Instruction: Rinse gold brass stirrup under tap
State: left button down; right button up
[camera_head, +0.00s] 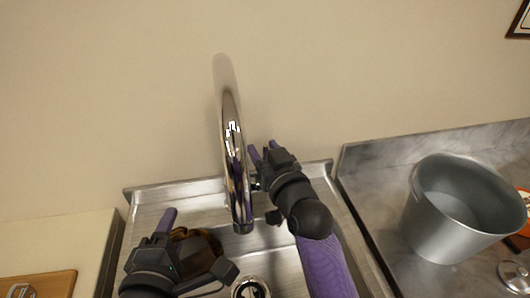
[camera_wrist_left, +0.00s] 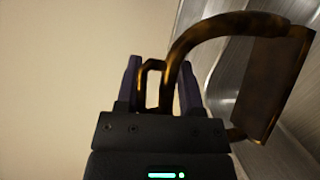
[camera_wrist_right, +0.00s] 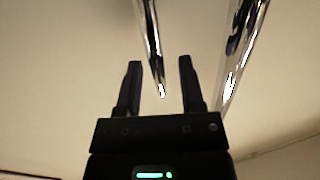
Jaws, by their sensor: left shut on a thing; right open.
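The gold brass stirrup (camera_head: 200,246) is dark and brownish-gold, over the left part of the sink. In the left wrist view it shows as a curved bow with a broad tread (camera_wrist_left: 272,88). My left gripper (camera_head: 168,222) is shut on its small top loop, partly hidden in the head view. The chrome tap (camera_head: 232,150) arches up, its spout end just right of the stirrup; no water stream shows. My right gripper (camera_head: 263,152) is open behind the tap's right side. In the right wrist view, a thin chrome rod (camera_wrist_right: 152,45) appears between its open fingers; contact is unclear.
The steel sink (camera_head: 152,202) has a round drain (camera_head: 250,289) at the bottom. A grey metal bucket (camera_head: 435,215) stands on the right counter (camera_head: 375,170). A wooden board (camera_head: 45,286) lies on the left counter (camera_head: 60,242). The wall is close behind the tap.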

grip_shut()
dwell(1.4)
